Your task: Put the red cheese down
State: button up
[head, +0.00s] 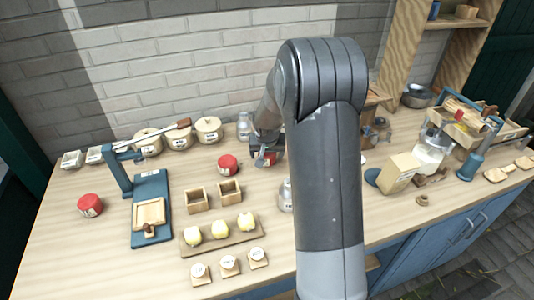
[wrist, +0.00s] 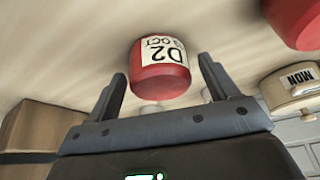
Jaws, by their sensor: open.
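A red cheese (wrist: 160,85) with a white label marked "D2" and "OCT" is in the wrist view, against the wooden worktop. It appears to rest on the wood. My gripper (wrist: 162,70) is open, with one finger on each side of this cheese and a visible gap at both sides. In the head view my gripper (head: 266,150) is low over the worktop, with red showing at it, partly hidden by my arm. A second red cheese (head: 228,165) stands just left of it and shows in the wrist view's top right corner (wrist: 297,20). A third red cheese (head: 90,205) stands far left.
Lidded crocks (head: 208,130) and a glass bottle (head: 244,126) stand behind, near the brick wall. Small wooden boxes (head: 197,200) and a board with yellow pieces (head: 248,238) lie in front. A blue press (head: 152,228) stands left. The worktop's left front is clear.

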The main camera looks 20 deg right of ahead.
jog(key=v, duration=1.3)
jog(key=s+a+r+n, duration=0.1)
jog(key=s+a+r, duration=0.1)
jog(key=s+r, duration=0.35)
jog(key=s+a+r+n, duration=0.1)
jog(key=s+a+r, duration=0.15)
jog(key=s, duration=0.55)
jog(key=s+a, duration=0.1)
jog(key=s, duration=0.7)
jog(key=s+a+r+n+t+y, duration=0.1)
jog(key=s+a, duration=0.1)
jog(key=s, duration=0.7)
jog(key=shift+r+n, duration=0.3)
jog(key=shift+r, duration=0.05)
jog(key=shift+o, duration=0.4)
jog(key=shift+s, duration=0.1)
